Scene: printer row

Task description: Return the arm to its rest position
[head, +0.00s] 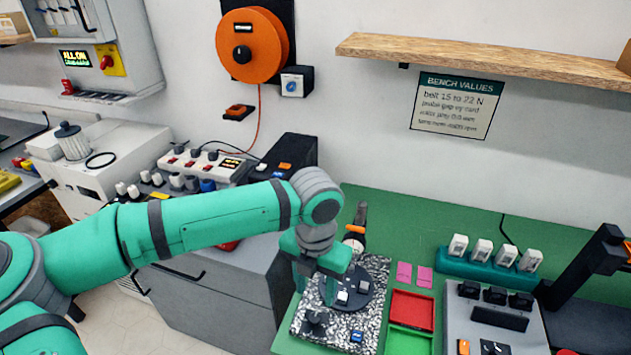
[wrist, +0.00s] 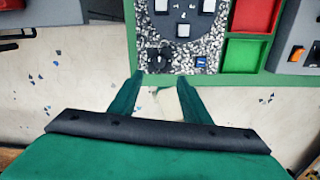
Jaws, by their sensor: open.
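My arm is green with grey joints and reaches across the head view from the left to the green bench. My gripper (head: 327,290) points down over a speckled board that carries a dark round plate (head: 362,290) with white blocks. The speckled board (wrist: 184,60) lies just past the fingertips there, with pale floor below the fingers. I cannot tell the exact height of the fingertips above the board.
A red tray (head: 411,310) and pink cards stand right of the board. A teal rack (head: 487,268) with white blocks sits behind a grey panel. A dark arm-like stand (head: 590,265) is at the right. A wooden shelf (head: 490,62) juts from the wall. A grey cabinet (head: 215,305) stands left of the bench.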

